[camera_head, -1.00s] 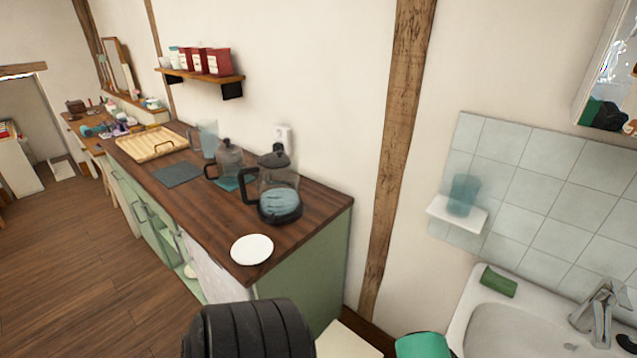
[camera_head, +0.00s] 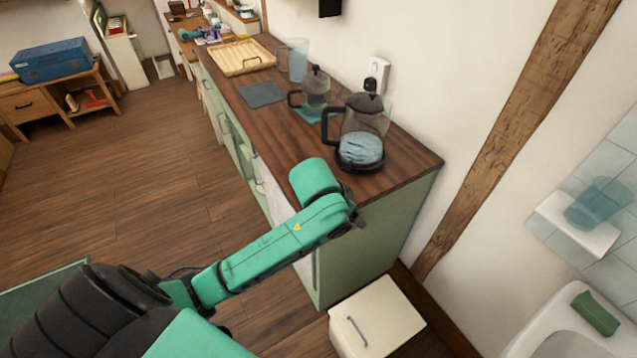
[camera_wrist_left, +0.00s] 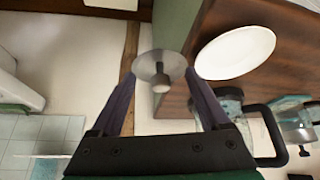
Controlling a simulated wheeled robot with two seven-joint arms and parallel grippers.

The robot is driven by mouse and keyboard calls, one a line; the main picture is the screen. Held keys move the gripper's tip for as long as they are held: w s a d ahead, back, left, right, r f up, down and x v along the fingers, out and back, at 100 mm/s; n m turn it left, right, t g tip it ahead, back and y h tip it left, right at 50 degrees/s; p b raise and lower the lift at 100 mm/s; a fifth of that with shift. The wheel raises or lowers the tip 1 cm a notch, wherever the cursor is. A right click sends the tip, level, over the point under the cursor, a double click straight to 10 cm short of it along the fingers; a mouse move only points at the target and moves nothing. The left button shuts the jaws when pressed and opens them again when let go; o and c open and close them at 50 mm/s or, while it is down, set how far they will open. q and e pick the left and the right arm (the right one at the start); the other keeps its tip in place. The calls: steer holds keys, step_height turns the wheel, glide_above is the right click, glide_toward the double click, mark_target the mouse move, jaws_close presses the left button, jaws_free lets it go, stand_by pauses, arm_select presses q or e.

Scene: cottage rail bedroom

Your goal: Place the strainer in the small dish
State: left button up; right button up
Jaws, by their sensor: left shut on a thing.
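The strainer (camera_wrist_left: 150,66), a small round grey metal piece with a short knob, is between the fingertips of my left gripper (camera_wrist_left: 161,82) in the left wrist view. The gripper is shut on it and holds it clear of the counter's edge. The small dish (camera_wrist_left: 236,52), white and round, lies on the wooden counter, right of the strainer and apart from it. In the head view my left arm reaches over the counter's near end and hides the dish; its fingers and the strainer cannot be made out there. My right gripper is not in view.
On the wooden counter (camera_head: 400,172) stand a glass coffee pot (camera_head: 364,130) close behind my arm, a smaller pot (camera_head: 315,92), a dark mat (camera_head: 262,94) and a wooden tray (camera_head: 241,58). A white cabinet (camera_head: 378,318) stands on the floor beside the counter's end.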

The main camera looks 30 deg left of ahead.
arm_select(q)
steer(key=w+a+r+p, duration=0.1)
steer(key=w+a+r, duration=0.35)
steer(key=r, duration=0.45)
steer(key=w+a+r+p, duration=0.2)
steer(key=w+a+r, duration=0.25)
steer(key=r, duration=0.45)
steer(key=shift+m+h, duration=0.3)
steer(key=shift+m, duration=0.1)
steer(key=f, duration=0.6)
steer(key=f+p, duration=0.1)
steer(key=f, duration=0.5)
steer(key=f+p, duration=0.1)
steer(key=f, duration=0.5)
steer(key=shift+d+f, duration=0.25)
steer(key=shift+d, duration=0.05)
steer(key=shift+w+f, duration=0.1)
steer(key=shift+f, duration=0.2)
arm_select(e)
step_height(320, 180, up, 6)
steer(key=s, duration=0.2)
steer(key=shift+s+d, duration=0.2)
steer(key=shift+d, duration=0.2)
arm_select(q)
steer(key=shift+f, duration=0.2)
